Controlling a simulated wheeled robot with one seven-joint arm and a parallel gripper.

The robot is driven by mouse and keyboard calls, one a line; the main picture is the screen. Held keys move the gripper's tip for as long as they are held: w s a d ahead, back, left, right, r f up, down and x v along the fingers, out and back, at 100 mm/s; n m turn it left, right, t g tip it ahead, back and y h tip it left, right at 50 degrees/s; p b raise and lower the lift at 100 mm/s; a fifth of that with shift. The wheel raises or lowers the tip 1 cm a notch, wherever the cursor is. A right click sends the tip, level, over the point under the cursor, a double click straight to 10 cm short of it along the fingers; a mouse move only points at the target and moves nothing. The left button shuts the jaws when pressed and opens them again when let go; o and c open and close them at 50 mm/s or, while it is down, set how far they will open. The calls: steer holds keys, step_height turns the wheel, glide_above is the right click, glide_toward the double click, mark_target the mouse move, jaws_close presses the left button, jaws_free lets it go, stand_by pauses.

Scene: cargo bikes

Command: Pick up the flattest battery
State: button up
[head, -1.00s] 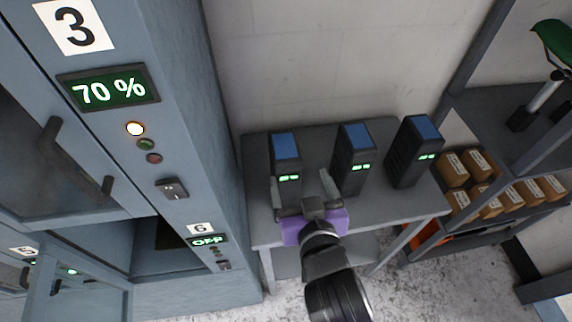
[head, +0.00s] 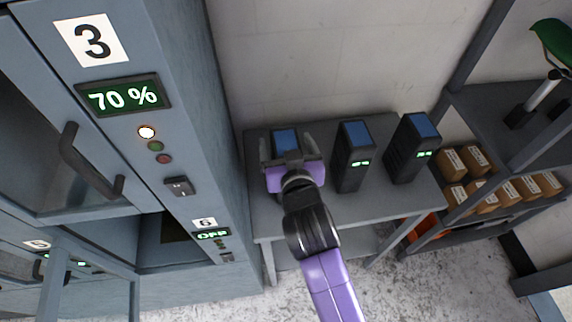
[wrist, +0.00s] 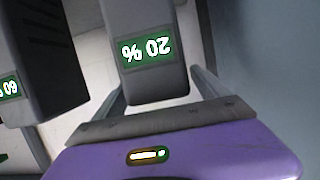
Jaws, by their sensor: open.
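Several black batteries with blue tops stand upright in a row on a grey table. The left battery (head: 285,138) is mostly hidden by my gripper (head: 291,152). In the wrist view, this battery (wrist: 152,20) has a green display, upside down, that reads 20 %. My gripper (wrist: 160,88) is open, with one finger on each side of it; I cannot tell if they touch. The middle battery (head: 353,165) and right battery (head: 410,150) have lit displays too small to read in the head view. A neighbouring battery (wrist: 45,55) shows at the left of the wrist view, its display partly cut off.
A blue-grey cabinet (head: 195,110) with a 70 % display on door 3 stands left of the table (head: 385,205). Compartment 6 reads OFF and looks open. A shelf with cardboard boxes (head: 477,195) is at the right. The wall is close behind the batteries.

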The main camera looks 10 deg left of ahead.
jaws_close()
steer(key=shift+r, duration=0.3)
